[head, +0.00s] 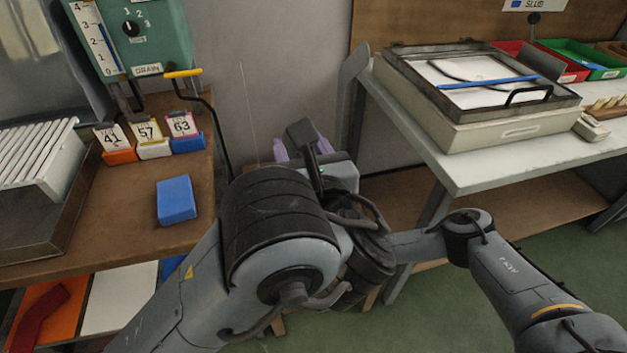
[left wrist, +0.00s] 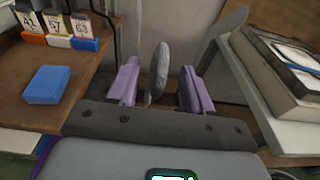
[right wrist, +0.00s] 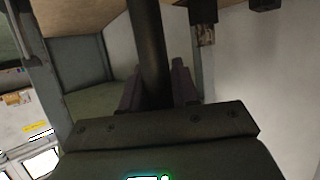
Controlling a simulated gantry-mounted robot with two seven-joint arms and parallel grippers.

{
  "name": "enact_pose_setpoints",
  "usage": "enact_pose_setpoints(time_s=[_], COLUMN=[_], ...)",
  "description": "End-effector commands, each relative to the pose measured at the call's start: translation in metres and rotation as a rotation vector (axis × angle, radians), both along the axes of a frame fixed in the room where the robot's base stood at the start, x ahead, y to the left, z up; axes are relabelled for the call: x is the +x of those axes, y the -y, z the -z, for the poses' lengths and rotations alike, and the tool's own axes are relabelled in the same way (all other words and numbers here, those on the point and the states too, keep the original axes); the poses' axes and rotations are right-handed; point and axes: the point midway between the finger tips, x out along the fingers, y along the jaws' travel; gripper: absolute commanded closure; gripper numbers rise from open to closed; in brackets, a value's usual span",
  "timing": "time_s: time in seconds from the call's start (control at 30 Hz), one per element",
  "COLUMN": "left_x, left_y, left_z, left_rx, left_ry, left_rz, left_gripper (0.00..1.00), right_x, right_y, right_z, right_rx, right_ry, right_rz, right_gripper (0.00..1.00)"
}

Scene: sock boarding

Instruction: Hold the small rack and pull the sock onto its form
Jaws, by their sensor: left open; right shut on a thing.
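My left gripper (head: 303,148) is at the middle of the head view, its purple fingers open. In the left wrist view my left gripper (left wrist: 158,88) has a speckled grey oval piece (left wrist: 158,70) standing between its spread fingers. I cannot tell whether that piece is form or sock. A flat grey paddle-shaped form (head: 352,75) stands upright farther right; it also shows in the left wrist view (left wrist: 224,32). In the right wrist view my right gripper (right wrist: 155,88) is shut on a dark upright post (right wrist: 149,40), apparently part of the rack. My left arm hides it in the head view.
A brown bench at left (head: 120,225) holds a blue block (head: 176,200), numbered cards (head: 147,140) and a green control box (head: 135,35). A bent red piece (head: 40,310) lies on the shelf below. A white table (head: 470,165) with a framed tray (head: 480,85) is at right.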

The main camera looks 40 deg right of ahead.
Motion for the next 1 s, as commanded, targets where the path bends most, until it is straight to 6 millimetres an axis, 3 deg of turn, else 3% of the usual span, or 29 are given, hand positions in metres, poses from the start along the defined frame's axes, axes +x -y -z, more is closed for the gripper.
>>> enact_pose_setpoints(time_s=[0.1,0.37,0.73,1.0], left_x=[-0.013,-0.024,-0.064,-0.076], left_y=[0.001,-0.014,-0.030,-0.036], left_z=[0.001,-0.003,-0.011,-0.014], left_rx=[-0.004,-0.004,-0.003,0.001], left_ry=[-0.004,-0.012,-0.003,-0.004], left_rz=[0.015,-0.006,-0.006,-0.007], left_gripper=[0.50,0.50,0.50,0.50], right_x=[0.000,0.000,0.000,0.000], right_y=[0.000,0.000,0.000,0.000], right_z=[0.000,0.000,0.000,0.000], right_rx=[0.000,0.000,0.000,0.000], right_ry=[0.000,0.000,0.000,0.000], right_rz=[0.000,0.000,0.000,0.000], right_gripper=[1.00,1.00,1.00,1.00])
